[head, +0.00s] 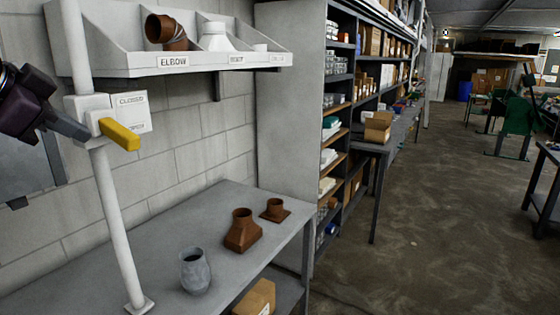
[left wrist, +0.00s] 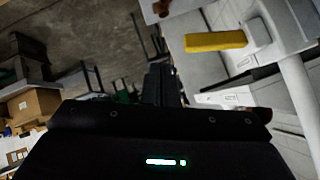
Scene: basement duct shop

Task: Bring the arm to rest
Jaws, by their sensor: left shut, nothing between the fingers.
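My left gripper (head: 84,133) comes in from the left edge, shut and empty, its fingertips pointing at the white pipe's valve body (head: 88,105). Its dark shut fingers also show in the left wrist view (left wrist: 158,82), apart from the yellow lever (left wrist: 215,41). In the head view the yellow lever (head: 120,134) sticks out to the right of the valve, tilted slightly down. I cannot tell from the head view how wide the gap to the valve body is. My right gripper is not in view.
A shelf with labelled bins (head: 170,64) hangs on the wall, holding duct fittings. The grey bench (head: 150,240) below carries a grey vessel (head: 194,271) and two brown fittings (head: 243,232). Stocked shelving (head: 345,100) stands behind. The floor (head: 430,220) at right is open.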

